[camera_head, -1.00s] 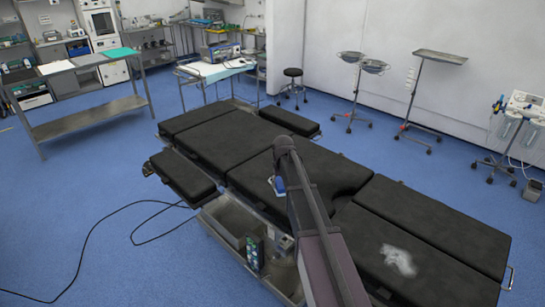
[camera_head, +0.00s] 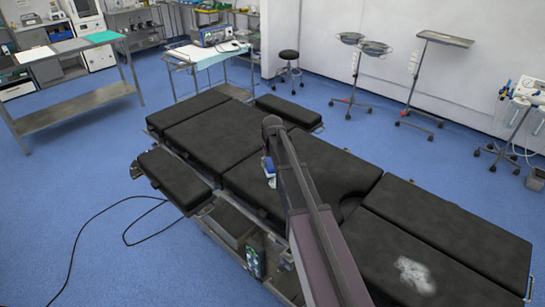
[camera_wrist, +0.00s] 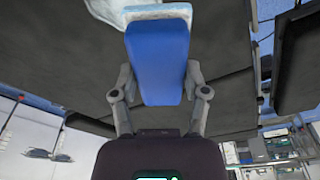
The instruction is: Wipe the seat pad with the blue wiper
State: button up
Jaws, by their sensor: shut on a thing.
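My gripper (camera_wrist: 160,78) is shut on the blue wiper (camera_wrist: 158,55), with one finger on each side of its blue body. The wiper's pale end (camera_wrist: 158,12) is at the top of the wrist view, close to a black pad; contact is unclear. A whitish patch (camera_wrist: 106,9) shows beside that end. In the head view the wiper (camera_head: 268,166) shows partly beside my arm, over the middle black pad (camera_head: 335,165); the arm hides most of my gripper. Another white smear (camera_head: 415,275) lies on the right-hand black pad (camera_head: 455,245).
A stool (camera_head: 289,58) and a trolley with equipment (camera_head: 205,52) stand behind the operating table. Tray stands (camera_head: 445,38) are at the back right. A dark cable (camera_head: 85,230) lies on the blue floor at left. A small side pad (camera_head: 175,180) sticks out left.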

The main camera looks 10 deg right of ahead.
jog(key=shift+w+d, duration=0.1)
dwell(0.3)
jog(key=shift+d, duration=0.15)
